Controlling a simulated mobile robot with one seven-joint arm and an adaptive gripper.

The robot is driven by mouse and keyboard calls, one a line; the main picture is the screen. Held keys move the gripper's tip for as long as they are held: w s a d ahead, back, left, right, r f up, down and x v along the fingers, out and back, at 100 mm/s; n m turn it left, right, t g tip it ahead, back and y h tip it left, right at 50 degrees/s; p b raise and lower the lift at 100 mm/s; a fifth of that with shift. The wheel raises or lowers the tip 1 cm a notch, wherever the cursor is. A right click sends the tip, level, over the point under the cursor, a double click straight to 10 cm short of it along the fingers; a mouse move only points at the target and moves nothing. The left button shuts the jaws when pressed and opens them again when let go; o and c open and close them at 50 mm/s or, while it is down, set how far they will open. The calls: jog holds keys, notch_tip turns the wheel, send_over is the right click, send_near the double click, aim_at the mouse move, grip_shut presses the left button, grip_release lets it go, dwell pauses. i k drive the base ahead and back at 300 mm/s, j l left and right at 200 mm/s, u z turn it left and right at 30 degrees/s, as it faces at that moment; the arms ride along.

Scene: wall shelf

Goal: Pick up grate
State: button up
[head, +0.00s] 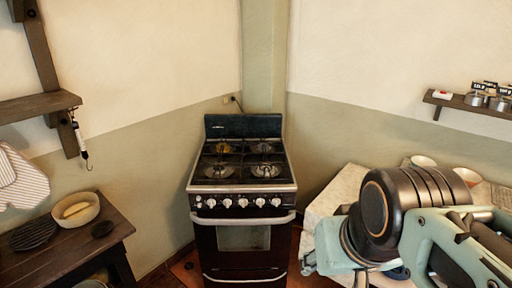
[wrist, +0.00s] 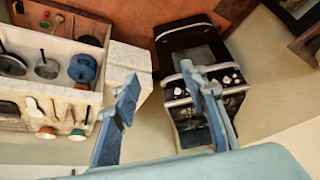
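A dark, round, ridged piece that looks like a grate (head: 33,233) lies flat on the wooden table (head: 78,250) at the left of the head view. Dark burner grates (head: 240,166) also sit on top of the stove (head: 243,205), so I cannot tell which one the task names. My gripper (wrist: 158,82) is open in the wrist view, its two blue fingers well apart with nothing held between them. My arm is at the lower right of the head view, far from the left table. The wrist view shows the stove (wrist: 198,85) beyond the fingers.
A pale bowl (head: 76,210) holding something stands beside the round grate, with a small dark item (head: 103,229) to its right. A wall shelf (head: 40,106) hangs above. A light counter (wrist: 50,68) with pans and utensils is on the other side. Floor shows between table and stove.

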aim_at(274, 164)
jog(key=i+l+u, duration=0.15)
jog(key=i, duration=0.45)
jog(key=i+l+u, duration=0.15)
jog(key=i, duration=0.45)
